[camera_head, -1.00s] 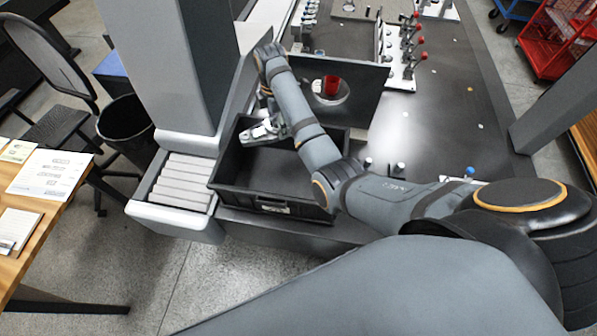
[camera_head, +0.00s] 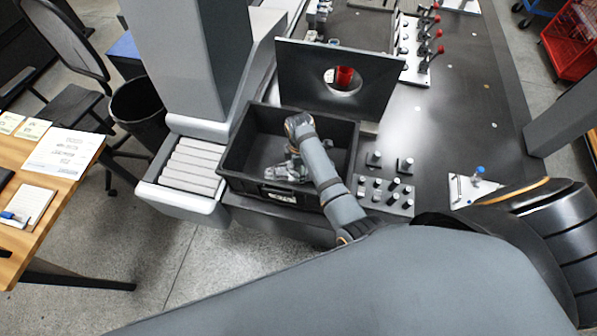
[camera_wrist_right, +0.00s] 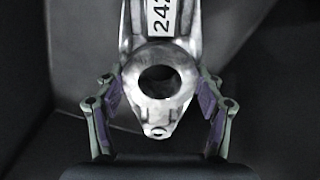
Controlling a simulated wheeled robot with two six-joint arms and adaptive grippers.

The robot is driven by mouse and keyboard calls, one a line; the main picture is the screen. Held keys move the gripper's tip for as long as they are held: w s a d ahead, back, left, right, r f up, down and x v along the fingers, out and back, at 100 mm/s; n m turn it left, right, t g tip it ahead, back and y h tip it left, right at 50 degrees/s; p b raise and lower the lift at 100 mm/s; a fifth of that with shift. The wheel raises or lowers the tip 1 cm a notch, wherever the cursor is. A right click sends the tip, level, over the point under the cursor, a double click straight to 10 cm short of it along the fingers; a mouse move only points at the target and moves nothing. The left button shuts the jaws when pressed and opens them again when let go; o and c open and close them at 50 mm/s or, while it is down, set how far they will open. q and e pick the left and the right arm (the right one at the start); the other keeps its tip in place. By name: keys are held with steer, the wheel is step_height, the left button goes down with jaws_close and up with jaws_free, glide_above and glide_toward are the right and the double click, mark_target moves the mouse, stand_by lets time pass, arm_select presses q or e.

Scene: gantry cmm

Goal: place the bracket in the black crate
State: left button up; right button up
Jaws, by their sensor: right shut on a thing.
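The bracket (camera_wrist_right: 160,85) is a silver metal part with a round hole and a white label, seen close up in the right wrist view. My right gripper (camera_wrist_right: 158,112) is shut on it, with a purple-padded finger on each side of the ring. In the head view the black crate (camera_head: 240,184) stands left of centre at the bench end. My right arm reaches down into it, and the silver bracket (camera_head: 277,173) shows at the gripper, inside the walls. Whether the bracket touches the crate floor cannot be told. My left gripper is not in view.
A dark upright plate (camera_head: 300,65) with a round hole stands behind the crate; a red cup (camera_head: 344,76) shows through it. Grey rollers (camera_head: 190,165) lie left of the crate. A block of pegs (camera_head: 385,195) and red-handled clamps (camera_head: 425,50) are to the right.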

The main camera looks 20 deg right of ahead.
steer(key=shift+w+f, duration=0.1)
steer(key=shift+f, duration=2.05)
steer(key=o, duration=1.6)
steer(key=shift+f, duration=0.1)
steer(key=shift+o, duration=0.2)
step_height(320, 180, up, 12)
